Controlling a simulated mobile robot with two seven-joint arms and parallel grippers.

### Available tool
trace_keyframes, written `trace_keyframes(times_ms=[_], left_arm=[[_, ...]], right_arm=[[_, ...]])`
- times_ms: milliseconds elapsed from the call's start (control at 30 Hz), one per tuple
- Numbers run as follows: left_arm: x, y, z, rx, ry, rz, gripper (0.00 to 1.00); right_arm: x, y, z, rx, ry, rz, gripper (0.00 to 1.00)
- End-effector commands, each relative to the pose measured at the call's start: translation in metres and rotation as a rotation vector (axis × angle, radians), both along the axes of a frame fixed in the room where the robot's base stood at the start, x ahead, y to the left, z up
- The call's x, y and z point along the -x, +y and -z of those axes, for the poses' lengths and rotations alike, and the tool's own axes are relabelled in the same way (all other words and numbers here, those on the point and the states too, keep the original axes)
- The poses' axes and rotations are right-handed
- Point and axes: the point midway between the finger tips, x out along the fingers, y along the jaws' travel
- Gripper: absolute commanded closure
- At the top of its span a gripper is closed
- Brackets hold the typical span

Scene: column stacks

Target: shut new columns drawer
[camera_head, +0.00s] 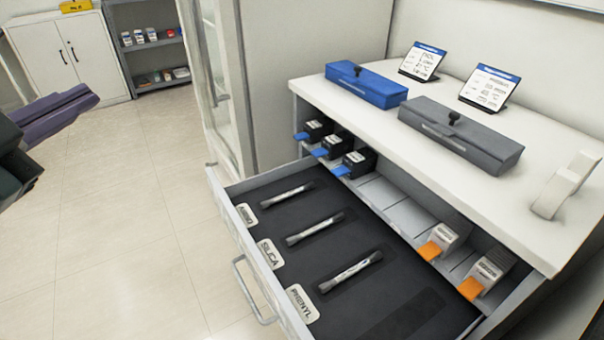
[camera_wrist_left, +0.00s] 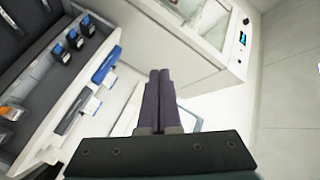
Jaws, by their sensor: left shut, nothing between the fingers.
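The new columns drawer (camera_head: 320,240) is pulled out from the white cabinet. Its dark lining holds three columns, one each in the rows labelled AMINO, SILICA and PHENYL; a slot at the near right is empty. A grey bar handle (camera_head: 252,292) is on the drawer's front. My left gripper (camera_head: 88,98) is left of the drawer, well apart from it, over the floor. In the left wrist view its purple fingers (camera_wrist_left: 158,76) are together with nothing between them. My right gripper is in neither view.
A shelf behind the drawer holds dark boxes with blue tabs (camera_head: 358,163) and white boxes with orange tabs (camera_head: 442,240). A blue case (camera_head: 366,86), a grey case (camera_head: 460,132) and two signs stand on the top. A glass-fronted cabinet (camera_head: 222,75) stands behind. The floor at left is clear.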

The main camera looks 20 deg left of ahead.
Motion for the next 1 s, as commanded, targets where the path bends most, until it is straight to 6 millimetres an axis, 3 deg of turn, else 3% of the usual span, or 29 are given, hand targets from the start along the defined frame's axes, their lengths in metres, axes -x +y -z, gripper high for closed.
trace_keyframes(times_ms=[33, 267, 600, 800, 1000], left_arm=[[-0.001, 0.000, 0.047, -0.049, -0.031, 0.035, 1.00], [0.000, -0.015, 0.138, -0.266, -0.157, 0.237, 1.00], [0.027, -0.047, 0.305, -0.533, -0.246, 0.597, 1.00], [0.050, -0.060, 0.383, -0.624, -0.253, 0.780, 1.00], [0.063, -0.066, 0.413, -0.656, -0.252, 0.870, 1.00]], right_arm=[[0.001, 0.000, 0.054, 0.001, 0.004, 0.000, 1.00], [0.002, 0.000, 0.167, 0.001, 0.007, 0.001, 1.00], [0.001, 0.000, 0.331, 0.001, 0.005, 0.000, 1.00], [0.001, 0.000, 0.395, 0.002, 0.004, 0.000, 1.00], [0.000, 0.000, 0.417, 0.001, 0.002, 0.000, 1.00]])
